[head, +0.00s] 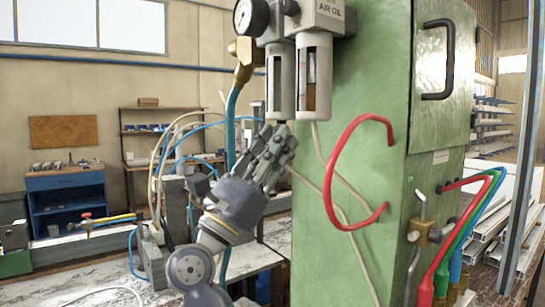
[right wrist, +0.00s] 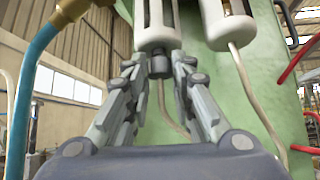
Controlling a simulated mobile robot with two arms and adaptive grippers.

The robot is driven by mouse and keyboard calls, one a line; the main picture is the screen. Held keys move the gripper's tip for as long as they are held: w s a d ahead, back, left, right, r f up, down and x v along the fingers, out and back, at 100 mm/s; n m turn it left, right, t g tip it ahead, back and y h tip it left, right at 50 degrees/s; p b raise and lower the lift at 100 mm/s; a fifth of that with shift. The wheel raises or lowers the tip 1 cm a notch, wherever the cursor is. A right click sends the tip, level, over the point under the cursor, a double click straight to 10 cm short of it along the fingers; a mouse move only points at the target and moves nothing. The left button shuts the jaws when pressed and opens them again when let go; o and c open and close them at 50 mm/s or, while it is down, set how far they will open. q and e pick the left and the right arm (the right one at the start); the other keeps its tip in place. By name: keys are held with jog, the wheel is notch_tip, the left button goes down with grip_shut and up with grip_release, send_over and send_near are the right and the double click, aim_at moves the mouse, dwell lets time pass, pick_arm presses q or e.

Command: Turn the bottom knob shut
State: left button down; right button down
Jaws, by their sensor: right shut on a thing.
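The air unit hangs on the green cabinet, with a left bowl (head: 281,80) and a right bowl (head: 313,80) marked AIR OIL. The bottom knob (right wrist: 159,66) is a small dark piece under the left bowl, which also shows in the right wrist view (right wrist: 156,28). My right gripper (right wrist: 158,64) reaches up from below, its fingers on either side of the knob and shut on it. In the head view the right gripper (head: 281,133) largely hides the knob. The knob's turn angle cannot be told. My left gripper is not in view.
A pressure gauge (head: 251,17) and a brass fitting with a blue hose (head: 233,115) are left of the bowls. A red hose (head: 330,180) loops off the green cabinet (head: 372,80). A pale tube (right wrist: 252,85) hangs from the right bowl, close to my fingers.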

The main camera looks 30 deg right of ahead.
jog(key=shift+s+d+n+t+y+p, duration=0.1)
jog(key=shift+n+t+y+p, duration=0.3)
jog(key=shift+n+t+y, duration=0.8)
jog(key=shift+s+n+t+y+p, duration=0.1)
jog(key=shift+n+t+y+p, duration=0.3)
jog(key=shift+t, duration=1.45)
jog(key=shift+s+d+n+t+y+p, duration=0.1)
jog(key=shift+n+t+y+p, duration=0.5)
jog(key=shift+t, duration=0.95)
jog(key=shift+y, duration=0.3)
jog(key=shift+a, duration=0.1)
jog(key=c, duration=1.4)
grip_release()
jog(key=shift+o, duration=0.2)
